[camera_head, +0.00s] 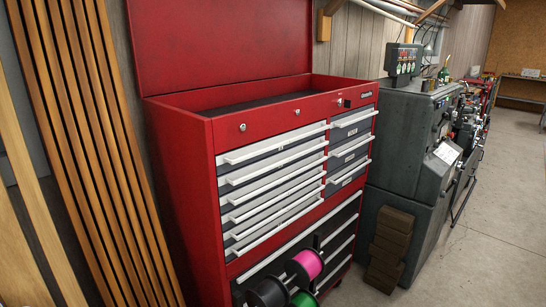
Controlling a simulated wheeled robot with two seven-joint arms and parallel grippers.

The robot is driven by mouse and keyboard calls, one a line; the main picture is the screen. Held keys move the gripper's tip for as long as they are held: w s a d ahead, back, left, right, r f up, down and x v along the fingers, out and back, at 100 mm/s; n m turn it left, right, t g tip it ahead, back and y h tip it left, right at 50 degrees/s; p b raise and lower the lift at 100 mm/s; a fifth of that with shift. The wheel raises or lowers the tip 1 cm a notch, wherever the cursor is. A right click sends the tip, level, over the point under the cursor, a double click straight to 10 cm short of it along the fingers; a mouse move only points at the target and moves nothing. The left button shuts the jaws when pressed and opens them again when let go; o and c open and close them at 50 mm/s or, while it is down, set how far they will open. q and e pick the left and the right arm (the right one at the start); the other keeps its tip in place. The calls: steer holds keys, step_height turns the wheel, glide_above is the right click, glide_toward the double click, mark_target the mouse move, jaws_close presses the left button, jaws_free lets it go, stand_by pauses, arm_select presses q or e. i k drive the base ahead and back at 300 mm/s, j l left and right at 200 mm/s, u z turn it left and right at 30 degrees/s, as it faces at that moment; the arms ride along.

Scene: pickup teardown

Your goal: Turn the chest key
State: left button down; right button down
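A red tool chest (190,160) stands in the middle of the camera_head view with its lid (220,40) raised. On the red strip above its drawers sit a small round silvery fitting (242,127) at the left, another (297,111) near the middle, and a small pale fitting (339,102) at the right. They are too small to tell which is the key or a lock. Neither of my grippers is in view.
Several grey drawers (270,172) with white handles look shut. Spools, one pink (308,264), stand low at the chest's front. A grey machine (405,145) and stacked brown blocks (388,250) stand to the right. Wooden slats (95,150) line the left. Floor (480,255) is clear at right.

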mark_target(347, 104)
steer(key=i+l, duration=0.2)
steer(key=l, duration=0.25)
steer(key=i+l+z, duration=0.1)
steer(key=i+l, duration=0.15)
steer(key=l, duration=0.2)
steer(key=i+l, duration=0.2)
steer(key=l, duration=0.25)
steer(key=i+l+z, duration=0.1)
steer(key=i+l, duration=0.15)
steer(key=l, duration=0.15)
steer(key=i+l, duration=0.25)
steer(key=l, duration=0.2)
